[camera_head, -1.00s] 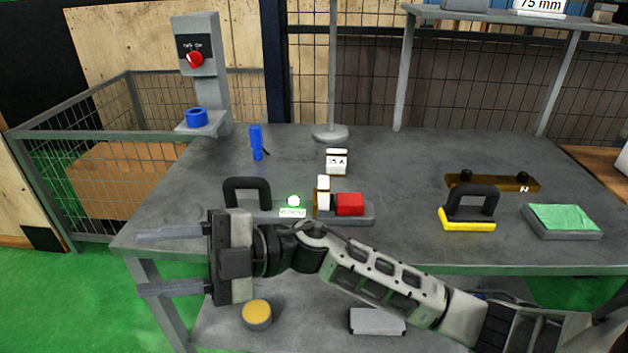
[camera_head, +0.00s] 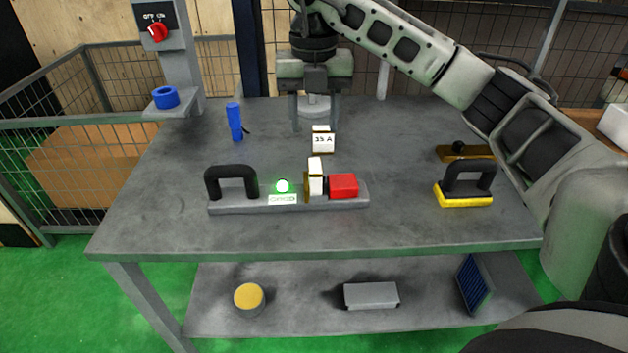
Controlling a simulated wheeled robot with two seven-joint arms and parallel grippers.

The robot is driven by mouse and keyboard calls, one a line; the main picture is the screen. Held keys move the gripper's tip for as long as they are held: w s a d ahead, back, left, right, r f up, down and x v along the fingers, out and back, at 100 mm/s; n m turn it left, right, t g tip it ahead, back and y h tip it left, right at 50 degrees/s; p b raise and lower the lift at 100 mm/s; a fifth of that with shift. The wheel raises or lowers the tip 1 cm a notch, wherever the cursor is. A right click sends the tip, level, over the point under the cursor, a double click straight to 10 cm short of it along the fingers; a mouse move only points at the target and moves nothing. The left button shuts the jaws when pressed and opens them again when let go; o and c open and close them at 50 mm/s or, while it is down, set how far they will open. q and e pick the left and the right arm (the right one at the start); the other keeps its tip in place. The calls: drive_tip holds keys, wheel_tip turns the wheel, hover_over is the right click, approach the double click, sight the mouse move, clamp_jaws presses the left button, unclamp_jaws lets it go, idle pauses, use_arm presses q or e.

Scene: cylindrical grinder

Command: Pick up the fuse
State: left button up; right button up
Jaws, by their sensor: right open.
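A small white block labelled "35 A" with brass-coloured edges, which looks like the fuse (camera_head: 323,143), stands upright on the grey table. My right gripper (camera_head: 316,128) points down just behind and above it, with its two fingers spread apart and nothing visible between them. I cannot tell how far the fingertips are from the fuse. A grey fixture (camera_head: 235,207) in front of the fuse carries a black handle, a lit green lamp, a white and brass-coloured piece (camera_head: 315,178) and a red block (camera_head: 343,186). My left gripper is not in view.
A blue flashlight-like cylinder (camera_head: 234,121) stands to the left. A yellow-based tool with a black handle (camera_head: 466,187) sits at the right, before a brass-coloured bar (camera_head: 452,153). The table (camera_head: 160,190) is clear at its left front.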

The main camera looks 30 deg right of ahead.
sight(315, 165)
wheel_tip(315, 165, down, 11)
drive_tip(key=shift+d+r+p, duration=0.1)
drive_tip(key=shift+r+p, duration=0.1)
drive_tip(key=shift+p, duration=0.55)
clamp_jaws()
